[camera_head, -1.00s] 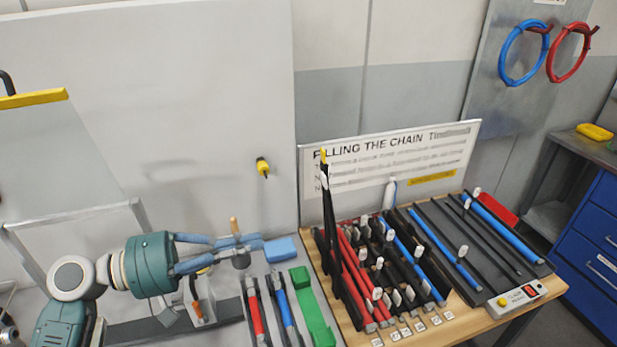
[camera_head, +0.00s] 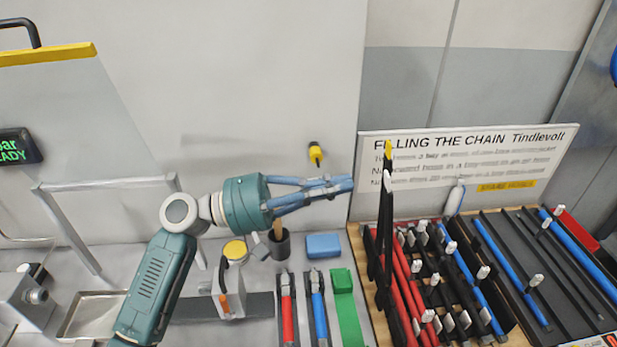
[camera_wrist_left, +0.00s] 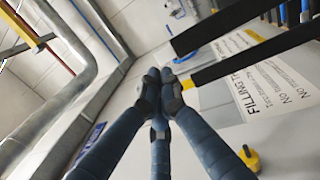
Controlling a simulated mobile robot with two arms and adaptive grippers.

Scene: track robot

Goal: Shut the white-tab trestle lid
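Two thin black trestle lids stand upright and open over the left part of the trestle rack. One has a white tab (camera_head: 387,180) at its top; the other has a yellow tab (camera_head: 388,150) and reaches higher. My left gripper (camera_head: 346,184) is in the air just left of the lids, its fingers drawn together and empty, level with the white tab and apart from it. In the left wrist view the fingertips (camera_wrist_left: 162,88) meet, and two black bars extend to the right, one with a yellow tip (camera_wrist_left: 187,84). The right gripper is not in view.
The rack holds red, black and blue cables (camera_head: 492,250) with several white tabs. A sign (camera_head: 465,160) stands behind it. A dark pot (camera_head: 279,245), blue block (camera_head: 323,246), green part (camera_head: 345,305) and yellow-lidded jar (camera_head: 236,251) sit on the bench below the gripper.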

